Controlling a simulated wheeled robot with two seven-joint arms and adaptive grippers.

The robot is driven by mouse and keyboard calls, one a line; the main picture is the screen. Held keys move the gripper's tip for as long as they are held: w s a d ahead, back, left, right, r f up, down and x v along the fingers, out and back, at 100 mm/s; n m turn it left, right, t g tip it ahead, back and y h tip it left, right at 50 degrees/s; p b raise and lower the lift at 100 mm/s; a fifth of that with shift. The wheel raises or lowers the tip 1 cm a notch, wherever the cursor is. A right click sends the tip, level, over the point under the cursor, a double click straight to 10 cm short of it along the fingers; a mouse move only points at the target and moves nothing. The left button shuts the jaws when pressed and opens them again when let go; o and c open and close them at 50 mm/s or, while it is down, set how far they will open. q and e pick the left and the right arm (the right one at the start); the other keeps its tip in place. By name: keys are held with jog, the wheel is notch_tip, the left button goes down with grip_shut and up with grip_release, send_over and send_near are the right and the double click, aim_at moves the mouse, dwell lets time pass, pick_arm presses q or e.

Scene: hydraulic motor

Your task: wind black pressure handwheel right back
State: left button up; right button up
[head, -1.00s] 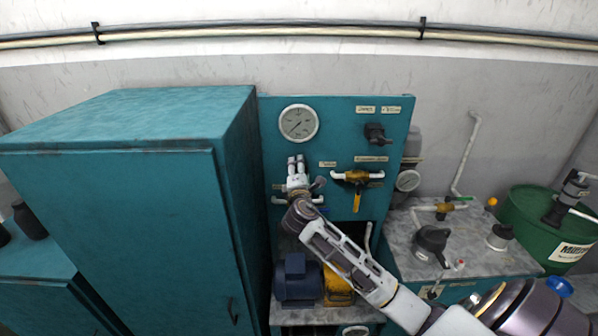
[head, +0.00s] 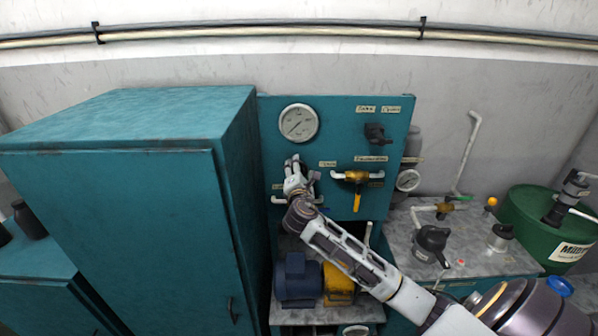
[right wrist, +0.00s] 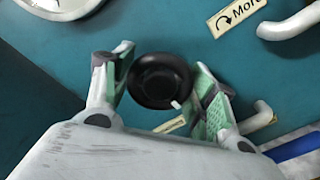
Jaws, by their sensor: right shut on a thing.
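The black pressure handwheel (right wrist: 160,81) is a round black knob with a dished centre and a small white mark at its lower right rim. It sits on the teal panel between the green-padded fingers of my right gripper (right wrist: 158,76), which is shut on it. In the head view my right gripper (head: 293,166) is at the panel below the large white gauge (head: 298,123), and its fingers hide the handwheel. A "More" label (right wrist: 238,12) with a curved arrow shows at the upper right in the right wrist view. My left gripper is not in view.
A yellow-handled valve (head: 356,178) on white pipe is right of the gripper. A black knob (head: 375,134) is at the panel's upper right. A tall teal cabinet (head: 120,200) stands close on the left. A blue motor (head: 296,280) sits below.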

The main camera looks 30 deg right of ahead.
jog(key=o, duration=1)
jog(key=shift+s+a, duration=0.1)
jog(key=shift+v, duration=5.9)
jog(key=shift+f, duration=0.1)
